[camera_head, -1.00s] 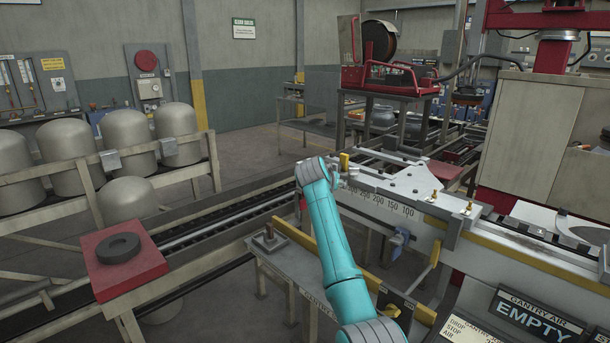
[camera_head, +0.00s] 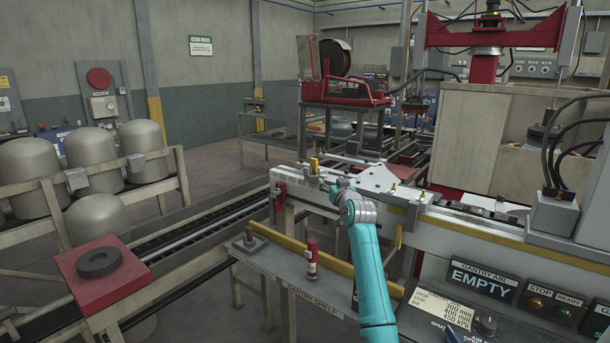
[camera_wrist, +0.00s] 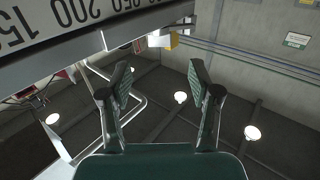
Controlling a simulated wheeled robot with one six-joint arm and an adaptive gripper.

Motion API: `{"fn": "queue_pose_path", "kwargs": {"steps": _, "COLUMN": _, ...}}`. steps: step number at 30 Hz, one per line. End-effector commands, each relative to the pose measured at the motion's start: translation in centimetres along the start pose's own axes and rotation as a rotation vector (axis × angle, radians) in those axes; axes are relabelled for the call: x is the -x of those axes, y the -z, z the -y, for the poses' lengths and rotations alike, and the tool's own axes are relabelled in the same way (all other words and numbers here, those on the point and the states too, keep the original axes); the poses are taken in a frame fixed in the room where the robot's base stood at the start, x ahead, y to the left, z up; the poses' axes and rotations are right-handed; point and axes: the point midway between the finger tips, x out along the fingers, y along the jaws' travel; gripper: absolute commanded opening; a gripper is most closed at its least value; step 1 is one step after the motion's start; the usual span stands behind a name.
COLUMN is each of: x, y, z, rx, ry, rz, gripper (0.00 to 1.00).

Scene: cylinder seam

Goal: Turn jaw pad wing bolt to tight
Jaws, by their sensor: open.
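My gripper (camera_head: 335,189) is at the end of my teal arm, beside the white numbered rail (camera_head: 330,203) in the head view. In the wrist view my gripper (camera_wrist: 159,68) is open, with nothing between its two fingers. The rail's number scale (camera_wrist: 75,15) shows upside down at the upper left there. Small brass-coloured bolts (camera_head: 422,195) stand on the machine right of my gripper. I cannot tell which is the jaw pad wing bolt.
A steel bench (camera_head: 290,268) with a red cylinder (camera_head: 312,260) stands below the rail. A roller conveyor (camera_head: 200,229) runs on the left, beside a red plate with a dark ring (camera_head: 99,262). A control panel (camera_head: 484,281) reading EMPTY is at the lower right.

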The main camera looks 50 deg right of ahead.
Motion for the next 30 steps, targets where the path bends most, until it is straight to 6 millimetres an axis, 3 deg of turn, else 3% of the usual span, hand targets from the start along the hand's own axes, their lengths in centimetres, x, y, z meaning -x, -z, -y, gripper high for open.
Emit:
{"fn": "queue_pose_path", "kwargs": {"steps": 5, "x": -0.7, "y": 0.2, "z": -0.5, "rx": 0.0, "ry": -0.002, "rz": -0.009, "gripper": 0.62}}
{"fn": "queue_pose_path", "kwargs": {"steps": 21, "x": -7.9, "y": 0.3, "z": -0.3, "rx": 0.0, "ry": -0.001, "rz": -0.007, "gripper": 0.62}}
{"fn": "queue_pose_path", "kwargs": {"steps": 30, "x": -10.2, "y": 0.2, "z": -0.3, "rx": -0.001, "ry": -0.001, "rz": -0.007, "gripper": 0.62}}
